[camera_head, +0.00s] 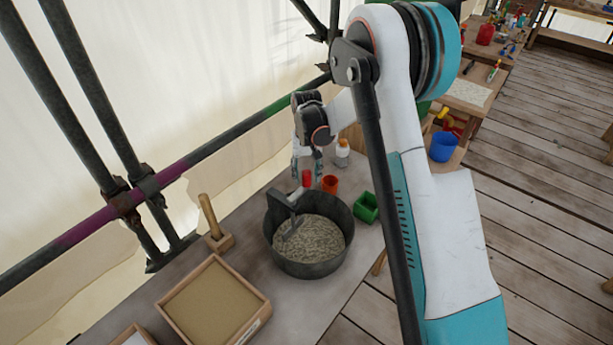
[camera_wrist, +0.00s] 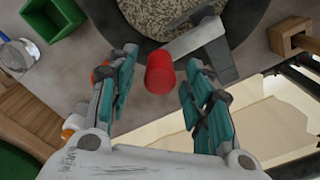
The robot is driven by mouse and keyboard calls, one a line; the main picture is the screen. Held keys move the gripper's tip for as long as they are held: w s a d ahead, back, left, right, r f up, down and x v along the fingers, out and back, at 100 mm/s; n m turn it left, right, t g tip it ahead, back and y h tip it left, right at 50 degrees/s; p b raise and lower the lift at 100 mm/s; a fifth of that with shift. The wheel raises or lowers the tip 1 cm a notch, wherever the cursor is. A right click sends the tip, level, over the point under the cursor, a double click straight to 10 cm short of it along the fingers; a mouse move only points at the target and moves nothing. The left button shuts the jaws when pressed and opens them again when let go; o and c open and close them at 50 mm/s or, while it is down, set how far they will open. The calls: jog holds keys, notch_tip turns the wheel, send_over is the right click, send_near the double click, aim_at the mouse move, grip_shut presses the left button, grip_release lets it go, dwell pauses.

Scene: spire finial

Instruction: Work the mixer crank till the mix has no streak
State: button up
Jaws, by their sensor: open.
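The mixer is a dark round tub (camera_head: 277,251) on the bench, holding a speckled grey-tan mix (camera_head: 318,242); I cannot tell whether it has streaks. A grey metal crank arm (camera_head: 291,202) crosses its far left rim and carries a red knob (camera_head: 307,178). In the wrist view the red knob (camera_wrist: 160,73) lies ahead of and between the fingers of my gripper (camera_wrist: 155,78), beside the grey crank arm (camera_wrist: 195,40). My gripper (camera_head: 306,168) is open, with its fingers close about the knob's sides. Gaps show on both sides of the knob, and nothing is held.
Scaffold poles (camera_head: 90,90) run along the left.

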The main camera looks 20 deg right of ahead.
jog(key=shift+f, duration=0.6)
grip_shut()
jog(key=shift+s, duration=0.1)
